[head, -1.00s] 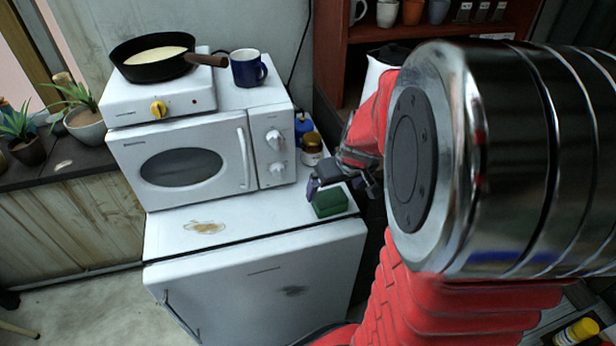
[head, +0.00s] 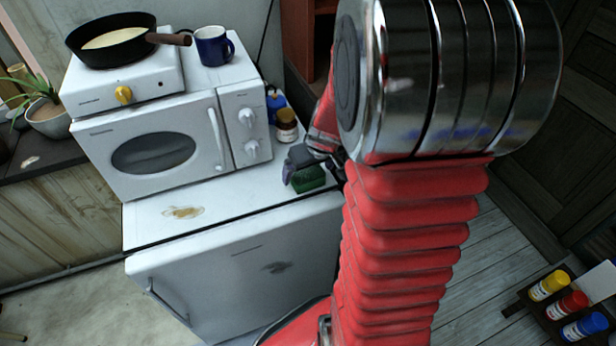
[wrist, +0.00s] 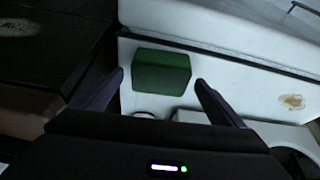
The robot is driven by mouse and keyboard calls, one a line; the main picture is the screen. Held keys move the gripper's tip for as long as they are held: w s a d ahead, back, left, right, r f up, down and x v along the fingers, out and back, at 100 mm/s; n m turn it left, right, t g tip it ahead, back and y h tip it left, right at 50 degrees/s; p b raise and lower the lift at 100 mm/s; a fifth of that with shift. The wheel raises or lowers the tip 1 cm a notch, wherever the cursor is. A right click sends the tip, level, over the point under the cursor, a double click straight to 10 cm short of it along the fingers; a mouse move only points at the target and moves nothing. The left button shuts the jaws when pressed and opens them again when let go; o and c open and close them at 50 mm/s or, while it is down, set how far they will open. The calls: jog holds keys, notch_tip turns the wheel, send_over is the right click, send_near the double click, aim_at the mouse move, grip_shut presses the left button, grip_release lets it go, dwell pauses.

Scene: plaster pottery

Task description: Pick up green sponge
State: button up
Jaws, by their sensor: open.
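The green sponge (head: 308,179) lies on the white top of the low fridge, near its right end, in the head view. My gripper (head: 292,172) is right at the sponge and partly covers it there. In the wrist view the whole sponge (wrist: 161,72) shows as a green block, between and slightly beyond the two open dark fingertips (wrist: 160,80). White surface shows between the sponge and each fingertip, so the gripper holds nothing.
A white microwave (head: 155,150) stands to the left, with a hotplate, a pan (head: 112,40) and a blue mug (head: 212,46) on top. A brown jar (head: 286,125) and a blue bottle (head: 274,103) stand behind the sponge. A brown stain (head: 183,212) marks the fridge top.

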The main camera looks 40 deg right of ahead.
aim_at(308, 172)
jog(key=shift+x, duration=1.3)
jog(key=shift+c, duration=0.4)
jog(key=c, duration=1)
jog(key=shift+r, duration=0.1)
notch_tip(308, 172, up, 10)
jog(key=shift+f, duration=0.1)
